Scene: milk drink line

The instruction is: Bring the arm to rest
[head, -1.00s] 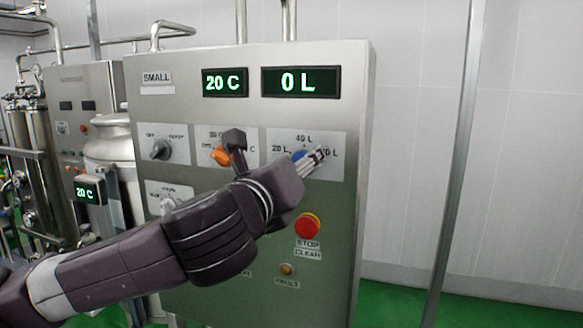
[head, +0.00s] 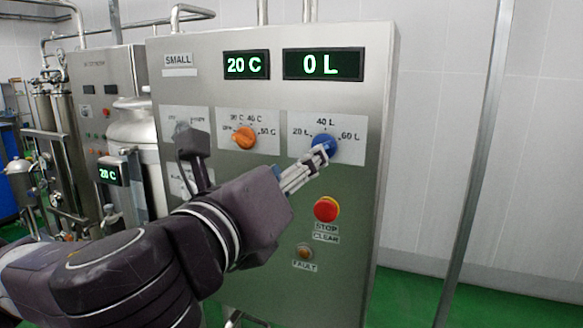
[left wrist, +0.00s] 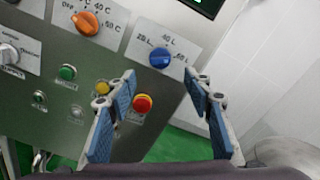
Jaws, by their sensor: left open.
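My left arm comes in from the left in the head view. Its gripper (head: 309,167) points at the steel control panel (head: 260,200), with the fingertips overlapping the lower left edge of the blue knob (head: 325,143) in the picture. In the left wrist view the gripper (left wrist: 160,84) is open and empty, its blue-padded fingers wide apart. The blue knob (left wrist: 160,57) shows beyond and between the fingertips, apart from them. Its dial is marked 20 L, 40 L and 60 L. My right gripper is not in view.
The panel holds an orange knob (head: 243,138), a red stop button (head: 326,209) and displays (head: 323,64) reading 20 C and 0 L. My forearm hides the panel's lower left. A metal post (head: 470,190) stands to the right. A milk can (head: 137,130) stands at the left.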

